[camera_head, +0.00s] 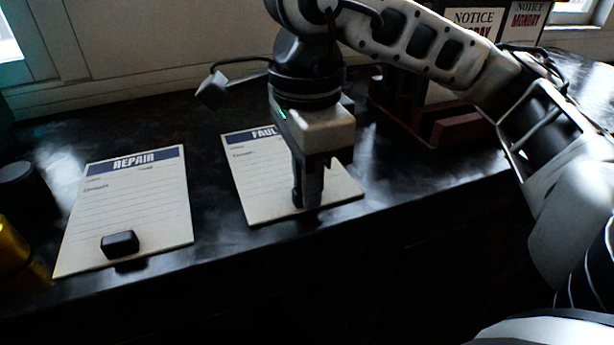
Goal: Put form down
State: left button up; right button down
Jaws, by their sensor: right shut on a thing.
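A white form with a blue header reading "FAUL..." (246,186) is on the dark counter, at the middle, near its front edge. My right gripper (307,200) points down over this form and is shut on it, at its lower part. The fingers hide the spot where they grip, and the arm covers part of the header. I cannot tell whether the form lies flat on the counter or is slightly above it. A second form headed "REPAIR" (130,205) lies to the left. My left gripper is not in view.
A small black block (120,243) sits on the REPAIR form. A dark red stand (459,131) with notice signs (474,20) is at the back right. A dark round object (17,176) and a yellow object (10,247) are at the left edge. Bare counter (208,215) lies between the forms.

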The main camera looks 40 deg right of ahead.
jog(key=c, duration=1.4)
grip_release()
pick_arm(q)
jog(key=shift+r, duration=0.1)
pick_arm(e)
jog(key=shift+r+p, duration=0.25)
jog(key=shift+p, duration=0.15)
jog(key=shift+r, duration=0.4)
pick_arm(q)
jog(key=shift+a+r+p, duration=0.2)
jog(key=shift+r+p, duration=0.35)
jog(key=shift+p, duration=0.6)
pick_arm(e)
notch_tip(320, 180, up, 11)
jog(key=shift+f, duration=0.1)
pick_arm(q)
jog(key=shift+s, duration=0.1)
